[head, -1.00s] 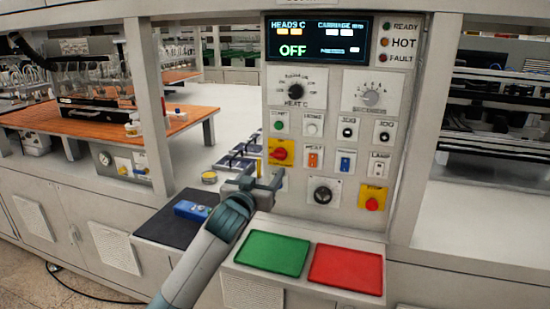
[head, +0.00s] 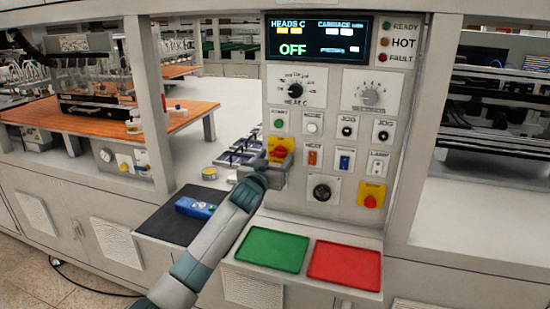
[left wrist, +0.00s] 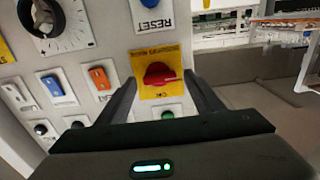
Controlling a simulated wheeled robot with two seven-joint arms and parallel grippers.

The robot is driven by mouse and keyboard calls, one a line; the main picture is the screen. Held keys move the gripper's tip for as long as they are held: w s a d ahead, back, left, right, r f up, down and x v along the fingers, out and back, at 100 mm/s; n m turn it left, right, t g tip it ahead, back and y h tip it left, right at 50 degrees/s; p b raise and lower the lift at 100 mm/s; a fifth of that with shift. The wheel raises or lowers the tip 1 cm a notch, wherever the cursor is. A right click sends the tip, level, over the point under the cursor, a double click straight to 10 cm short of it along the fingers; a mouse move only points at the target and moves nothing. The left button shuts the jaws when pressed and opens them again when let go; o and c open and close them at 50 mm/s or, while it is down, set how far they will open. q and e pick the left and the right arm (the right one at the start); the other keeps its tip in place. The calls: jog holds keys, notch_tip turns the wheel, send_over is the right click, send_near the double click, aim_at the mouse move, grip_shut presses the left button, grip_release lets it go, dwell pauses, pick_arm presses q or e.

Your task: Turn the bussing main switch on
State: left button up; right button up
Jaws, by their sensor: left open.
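The main switch is a red rotary knob on a yellow plate (head: 280,150) at the left side of the control panel, partly behind my gripper in the head view. In the left wrist view the red knob (left wrist: 160,75) shows upside down on its yellow plate, between my fingers. My left gripper (head: 271,164) is open, just in front of and below the switch. In the wrist view one finger is on each side of the knob, with a visible gap to it; the distance in depth is hard to tell. My right gripper is not in view.
The panel display (head: 315,40) reads OFF. Close by are a green button (head: 279,123), an orange rocker (head: 313,158), a blue rocker (head: 345,161) and a second red button on yellow (head: 371,200). Green (head: 272,250) and red (head: 345,264) trays lie below.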

pick_arm(q)
jog(key=shift+c, duration=0.6)
jog(key=c, duration=0.9)
